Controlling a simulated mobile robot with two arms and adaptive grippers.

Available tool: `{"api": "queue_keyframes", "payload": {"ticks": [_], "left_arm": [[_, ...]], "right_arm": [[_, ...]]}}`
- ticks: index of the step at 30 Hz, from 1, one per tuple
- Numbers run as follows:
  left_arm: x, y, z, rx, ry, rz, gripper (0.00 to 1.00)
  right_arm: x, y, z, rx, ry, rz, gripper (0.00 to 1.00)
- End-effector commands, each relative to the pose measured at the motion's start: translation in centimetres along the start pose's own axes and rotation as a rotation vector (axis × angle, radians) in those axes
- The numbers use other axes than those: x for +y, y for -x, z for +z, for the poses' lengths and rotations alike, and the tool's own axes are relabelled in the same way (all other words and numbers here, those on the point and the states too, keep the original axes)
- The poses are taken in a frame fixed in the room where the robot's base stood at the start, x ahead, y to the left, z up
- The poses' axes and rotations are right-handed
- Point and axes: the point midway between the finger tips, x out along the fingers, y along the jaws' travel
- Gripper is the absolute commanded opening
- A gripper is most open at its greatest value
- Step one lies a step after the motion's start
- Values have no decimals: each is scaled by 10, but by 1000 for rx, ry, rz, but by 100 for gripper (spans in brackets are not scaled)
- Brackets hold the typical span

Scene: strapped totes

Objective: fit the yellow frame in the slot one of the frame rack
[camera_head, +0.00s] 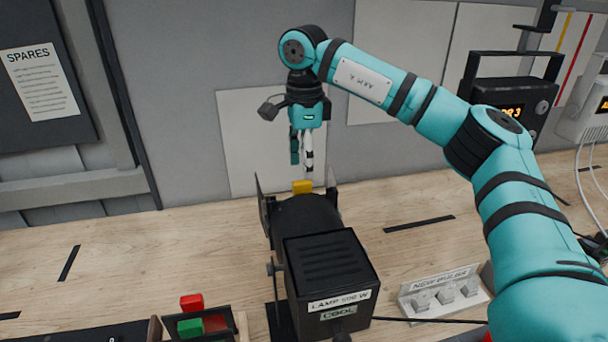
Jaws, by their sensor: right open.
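A small yellow piece (302,187), which looks like the top tab of the yellow frame, sticks up at the far end of the black lamp (330,262). The rest of it is hidden by the lamp. My right gripper (302,166) is open and points down just above the yellow piece; I cannot tell whether it touches it. What looks like the frame rack (242,326) is at the bottom edge, left of the lamp, partly cut off. A red tab (191,302) and a green tab (190,327) show there. Slot numbers cannot be read. My left gripper is not in view.
A holder labelled for new bulbs (444,291) stands right of the lamp, with a dark cable in front of it. A black device with an orange display (510,100) is at the back right.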

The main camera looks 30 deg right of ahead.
Motion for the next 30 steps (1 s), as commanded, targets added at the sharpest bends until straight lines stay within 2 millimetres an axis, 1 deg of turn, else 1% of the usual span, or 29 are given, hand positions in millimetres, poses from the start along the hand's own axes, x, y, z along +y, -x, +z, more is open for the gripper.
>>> {"api": "queue_keyframes", "payload": {"ticks": [1, 3, 9, 13, 20, 30], "left_arm": [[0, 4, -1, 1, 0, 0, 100], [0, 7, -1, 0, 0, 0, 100], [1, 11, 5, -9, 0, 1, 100], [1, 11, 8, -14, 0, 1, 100], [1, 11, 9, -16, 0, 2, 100], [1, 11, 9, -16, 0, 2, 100]], "right_arm": [[1, -8, -1, 1, 0, 3, 44], [1, -18, 0, 1, 1, 2, 44], [0, -38, 0, -1, -1, 1, 44], [0, -42, 0, -1, 0, 0, 44], [0, -43, 0, -1, 0, 0, 44], [0, -43, 0, -1, 0, 0, 0]]}}
